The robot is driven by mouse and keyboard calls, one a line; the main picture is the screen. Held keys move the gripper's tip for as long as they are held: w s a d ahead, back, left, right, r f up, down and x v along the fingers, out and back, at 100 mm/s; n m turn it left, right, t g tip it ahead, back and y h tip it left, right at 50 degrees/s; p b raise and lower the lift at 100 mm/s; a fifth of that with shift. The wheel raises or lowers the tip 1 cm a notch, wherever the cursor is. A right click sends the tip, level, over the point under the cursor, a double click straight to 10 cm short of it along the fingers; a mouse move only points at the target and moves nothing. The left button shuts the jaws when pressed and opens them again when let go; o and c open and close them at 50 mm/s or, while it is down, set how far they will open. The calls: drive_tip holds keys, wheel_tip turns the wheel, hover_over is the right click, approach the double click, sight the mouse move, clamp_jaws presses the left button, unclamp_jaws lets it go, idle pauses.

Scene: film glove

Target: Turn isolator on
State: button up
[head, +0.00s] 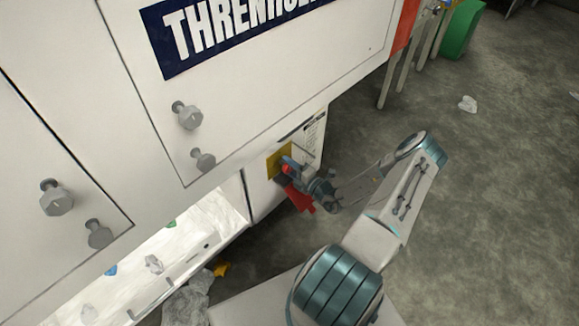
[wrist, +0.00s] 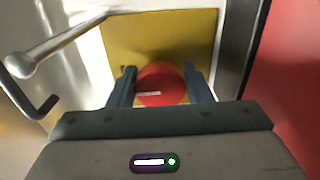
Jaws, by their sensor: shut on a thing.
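The isolator is a round red knob on a yellow plate, mounted on the white machine's lower panel. In the wrist view the red knob (wrist: 160,84) sits between the two dark fingers of my gripper (wrist: 161,88), which is shut on it. A short pale mark shows on the knob's face, lying about level. The yellow plate (wrist: 175,35) fills the area behind the knob. In the head view my gripper (head: 290,168) reaches the yellow plate (head: 273,160) from the right, and the knob is mostly hidden by the fingers.
A metal rod handle (wrist: 60,45) stands close at the left in the wrist view. A red surface (wrist: 288,90) is close at the right. The white machine (head: 250,90) has large bolts on its front. Grey floor (head: 480,200) lies open at the right.

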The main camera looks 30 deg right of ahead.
idle(0.3)
drive_tip(key=o, duration=1)
drive_tip(key=p+v, duration=0.2)
drive_tip(key=v, duration=1.1)
drive_tip(key=shift+s+d, duration=0.1)
drive_tip(key=shift+s, duration=0.3)
